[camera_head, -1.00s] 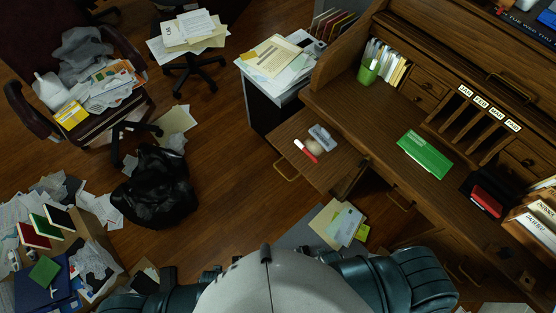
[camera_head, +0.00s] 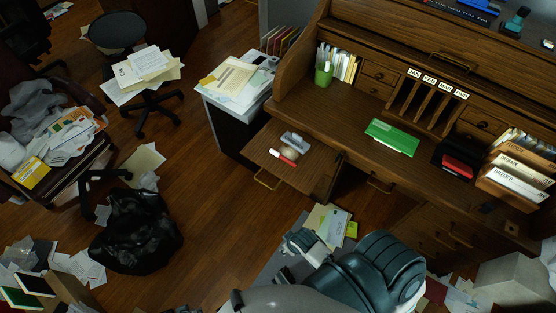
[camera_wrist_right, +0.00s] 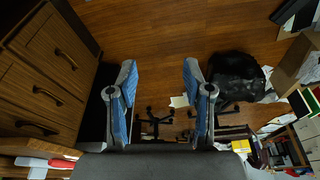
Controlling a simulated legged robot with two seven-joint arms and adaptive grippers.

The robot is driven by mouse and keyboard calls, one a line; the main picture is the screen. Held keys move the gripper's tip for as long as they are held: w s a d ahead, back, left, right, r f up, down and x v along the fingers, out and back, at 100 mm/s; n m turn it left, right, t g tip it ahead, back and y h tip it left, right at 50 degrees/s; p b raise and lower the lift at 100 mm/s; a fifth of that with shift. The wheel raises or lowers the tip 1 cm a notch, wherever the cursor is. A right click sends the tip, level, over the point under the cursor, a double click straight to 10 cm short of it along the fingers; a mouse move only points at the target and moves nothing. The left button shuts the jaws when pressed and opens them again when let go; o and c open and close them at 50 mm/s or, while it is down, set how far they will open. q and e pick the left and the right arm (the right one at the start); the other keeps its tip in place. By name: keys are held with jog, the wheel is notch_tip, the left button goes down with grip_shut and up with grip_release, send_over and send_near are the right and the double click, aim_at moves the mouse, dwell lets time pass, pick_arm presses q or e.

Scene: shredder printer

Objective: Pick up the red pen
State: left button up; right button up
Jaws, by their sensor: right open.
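My left gripper is out of view.
A roll-top desk (camera_head: 360,125) holds a green cup (camera_head: 323,75), a green box (camera_head: 391,137) and a red item (camera_head: 458,164). A paper-topped cabinet (camera_head: 232,128) stands left of the board. Papers (camera_head: 328,222) lie below it. A black bag (camera_head: 135,232) sits on the floor.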

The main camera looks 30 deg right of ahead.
jog(key=w+r+n, duration=0.2)
jog(key=w+r, duration=0.3)
jog(key=r, duration=0.1)
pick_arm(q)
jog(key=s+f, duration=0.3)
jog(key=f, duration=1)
pick_arm(e)
jog(key=t+y, duration=0.1)
send_near(280, 154)
jog(key=b+x, duration=0.2)
jog(key=b, duration=0.1)
jog(key=shift+a+f, duration=0.2)
jog(key=shift+f, duration=0.1)
jog(key=b+x, duration=0.1)
jog(key=x, duration=0.5)
jog(key=shift+d+b, duration=0.2)
jog(key=shift+b, duration=0.15)
jog(key=shift+w+a+f, duration=0.1)
jog(key=shift+w+f, duration=0.05)
jog(key=shift+f, duration=0.1)
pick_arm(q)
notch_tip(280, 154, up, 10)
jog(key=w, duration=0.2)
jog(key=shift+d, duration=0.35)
pick_arm(e)
jog(key=shift+a, duration=0.1)
jog(key=shift+r, duration=0.1)
